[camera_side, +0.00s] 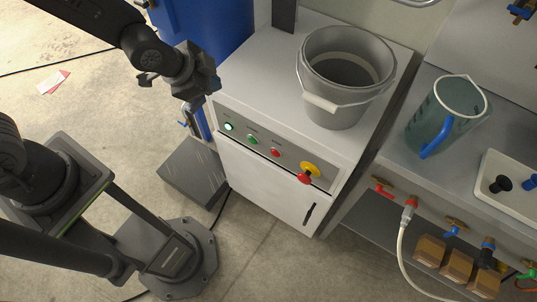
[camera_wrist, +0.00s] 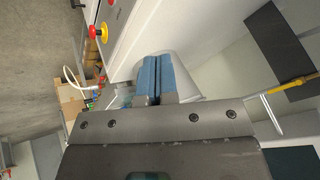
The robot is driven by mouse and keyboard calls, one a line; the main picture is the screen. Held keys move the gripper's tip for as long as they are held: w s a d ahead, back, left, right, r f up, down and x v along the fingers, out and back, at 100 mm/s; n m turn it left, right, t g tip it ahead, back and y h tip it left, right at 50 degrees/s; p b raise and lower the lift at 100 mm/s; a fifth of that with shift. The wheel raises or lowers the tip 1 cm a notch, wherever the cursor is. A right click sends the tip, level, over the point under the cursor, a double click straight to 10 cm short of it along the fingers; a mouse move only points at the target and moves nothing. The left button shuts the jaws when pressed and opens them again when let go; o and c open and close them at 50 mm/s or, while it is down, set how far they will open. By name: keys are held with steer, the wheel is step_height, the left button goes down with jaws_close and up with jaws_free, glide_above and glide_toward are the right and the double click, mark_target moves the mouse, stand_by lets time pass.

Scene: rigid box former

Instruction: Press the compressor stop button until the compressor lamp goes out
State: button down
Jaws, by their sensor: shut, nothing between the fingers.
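A white cabinet (camera_side: 262,185) carries a grey control panel on its front. At the panel's left end is a green lamp (camera_side: 229,126) that looks lit. To its right are a green button (camera_side: 252,139), a red button (camera_side: 276,153) and a large red mushroom knob on a yellow base (camera_side: 306,176). The labels are too small to read. The mushroom knob also shows in the wrist view (camera_wrist: 101,33). My gripper (camera_side: 214,84) is shut and empty, above the cabinet's left edge, apart from the panel. Its blue fingertips (camera_wrist: 155,78) are together in the wrist view.
A grey bucket (camera_side: 342,108) stands on the cabinet top. Right of it, a bench (camera_side: 395,155) holds a jug (camera_side: 440,115) and a white tray (camera_side: 490,165). Taps and a hose (camera_side: 401,240) are below. Floor in front of the panel is largely free.

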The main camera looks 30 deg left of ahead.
steer(key=s+d+f+m+h, duration=0.1)
steer(key=s+d+f+m, duration=0.1)
steer(key=f, duration=0.7)
steer(key=s+d+f+m+h, duration=0.1)
steer(key=s+d+f+m, duration=0.1)
steer(key=d+f+m, duration=0.3)
step_height(320, 180, down, 4)
steer(key=shift+s+d+r+g+h, duration=0.1)
steer(key=shift+s+d+g+h, duration=0.2)
steer(key=shift+s+d+h, duration=0.15)
glide_above(269, 156)
steer(key=s+d, duration=0.2)
steer(key=s, duration=0.1)
step_height(269, 156, down, 8)
